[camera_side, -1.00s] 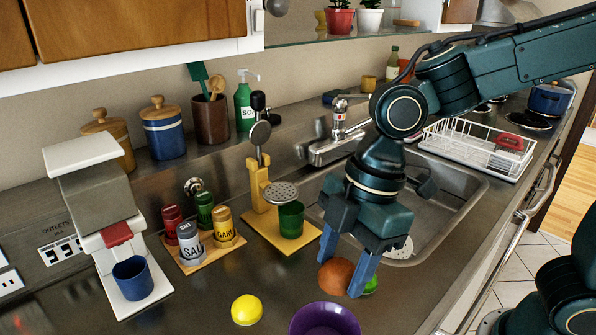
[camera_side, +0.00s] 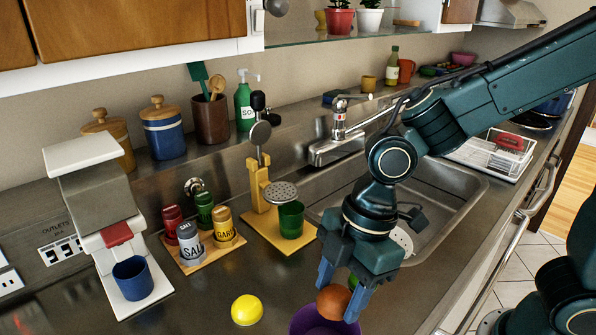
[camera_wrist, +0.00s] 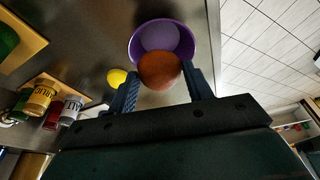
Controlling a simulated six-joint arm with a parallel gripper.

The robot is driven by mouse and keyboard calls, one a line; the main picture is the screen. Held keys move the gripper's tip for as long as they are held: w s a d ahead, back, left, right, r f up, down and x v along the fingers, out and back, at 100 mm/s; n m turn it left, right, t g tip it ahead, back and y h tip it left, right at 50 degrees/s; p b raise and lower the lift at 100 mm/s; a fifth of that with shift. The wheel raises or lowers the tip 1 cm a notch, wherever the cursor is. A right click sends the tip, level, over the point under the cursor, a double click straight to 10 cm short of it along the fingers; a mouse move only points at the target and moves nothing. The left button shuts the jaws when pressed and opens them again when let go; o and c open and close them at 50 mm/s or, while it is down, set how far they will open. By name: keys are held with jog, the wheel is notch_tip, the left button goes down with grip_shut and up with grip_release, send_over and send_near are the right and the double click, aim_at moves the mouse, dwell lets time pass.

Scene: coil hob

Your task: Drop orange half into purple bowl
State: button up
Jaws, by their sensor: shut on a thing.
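The orange half (camera_side: 333,302) is a brownish-orange round piece between the fingers of my gripper (camera_side: 340,296). My gripper is shut on it. The purple bowl (camera_side: 309,322) is at the bottom edge of the side view, partly cut off, and the orange half overlaps it in the picture. In the wrist view, the orange half (camera_wrist: 160,70) sits between my fingertips (camera_wrist: 160,84) and covers the near part of the purple bowl (camera_wrist: 187,38). The exact height of the orange half over the bowl is hard to tell.
A yellow lemon half (camera_side: 246,310) lies left of the bowl. A green piece (camera_side: 353,281) shows behind my fingers. A spice board (camera_side: 206,257), a yellow stand with a green cup (camera_side: 291,220) and a coffee machine with a blue mug (camera_side: 133,278) stand further left. The sink (camera_side: 450,190) is behind.

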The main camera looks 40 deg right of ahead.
jog(key=o, duration=1.1)
jog(key=shift+r, duration=0.1)
jog(key=v, duration=1.3)
jog(key=shift+d+r, duration=0.1)
jog(key=shift+r, duration=0.25)
jog(key=shift+d, duration=0.15)
jog(key=s+d+f+m+t+h, duration=0.1)
jog(key=s+d+m, duration=0.1)
jog(key=d+m, duration=0.3)
jog(key=s+d+f+m+t+h, duration=0.1)
jog(key=s+d+m+t, duration=0.1)
jog(key=d+m, duration=0.3)
jog(key=s+d+f+m+t+h, duration=0.1)
jog(key=s+d+m+t, duration=0.1)
jog(key=d+m, duration=0.3)
jog(key=shift+s+d+f+m, duration=0.1)
jog(key=shift+s+d+m, duration=0.1)
jog(key=shift+d, duration=0.25)
jog(key=shift+s+d+m, duration=0.15)
jog(key=shift+d+m, duration=0.05)
jog(key=shift+d, duration=0.2)
